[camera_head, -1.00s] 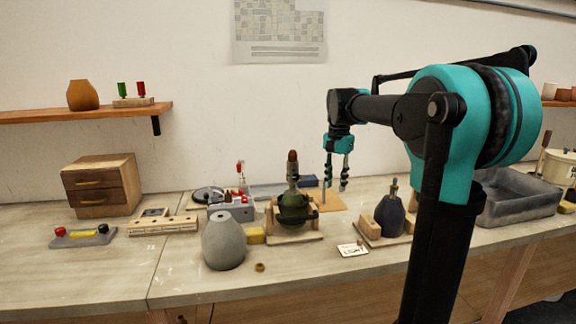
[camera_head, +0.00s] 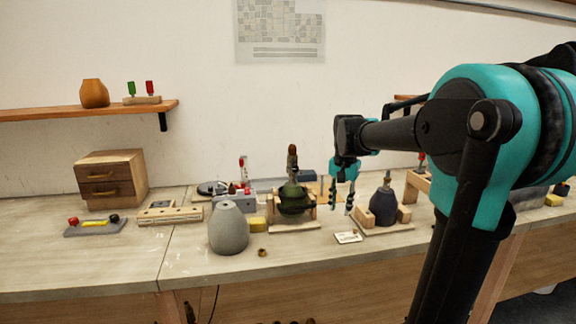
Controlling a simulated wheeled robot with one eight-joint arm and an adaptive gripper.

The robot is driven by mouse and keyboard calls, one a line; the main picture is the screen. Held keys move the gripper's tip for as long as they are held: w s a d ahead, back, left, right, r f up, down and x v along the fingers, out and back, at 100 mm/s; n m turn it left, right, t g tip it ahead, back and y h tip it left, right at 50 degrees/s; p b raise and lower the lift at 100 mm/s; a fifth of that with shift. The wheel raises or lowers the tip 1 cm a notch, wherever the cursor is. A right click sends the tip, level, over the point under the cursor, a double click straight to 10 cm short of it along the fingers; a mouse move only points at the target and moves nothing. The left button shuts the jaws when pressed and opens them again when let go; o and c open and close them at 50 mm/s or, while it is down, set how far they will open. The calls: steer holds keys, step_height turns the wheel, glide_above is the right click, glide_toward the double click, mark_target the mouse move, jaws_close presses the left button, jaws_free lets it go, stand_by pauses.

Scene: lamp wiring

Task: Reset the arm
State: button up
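My gripper (camera_head: 342,197) is at the end of my teal and black arm, pointing down over the bench (camera_head: 130,262). Its two dark fingers are apart with nothing visible between them. It hangs between a green lamp body (camera_head: 293,203) in a wooden cradle on the left and a dark lamp body (camera_head: 384,206) between wooden blocks on the right. I cannot tell whether it touches the dark one's stand or is behind it.
A grey vase (camera_head: 228,230) stands near the front edge, with a small brass ring (camera_head: 262,252) beside it. A white card (camera_head: 348,237) lies in front of my gripper. A wooden drawer box (camera_head: 111,179) and a shelf (camera_head: 60,112) are left. The front left bench is clear.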

steer(key=s+d+f+n+t, duration=0.2)
steer(key=s+f+n, duration=0.3)
steer(key=s+f, duration=1.4)
steer(key=shift+s+d+f+n+t, duration=0.15)
steer(key=shift+d+f+n+t, duration=0.05)
steer(key=shift+d+n+t, duration=0.25)
steer(key=shift+a, duration=0.1)
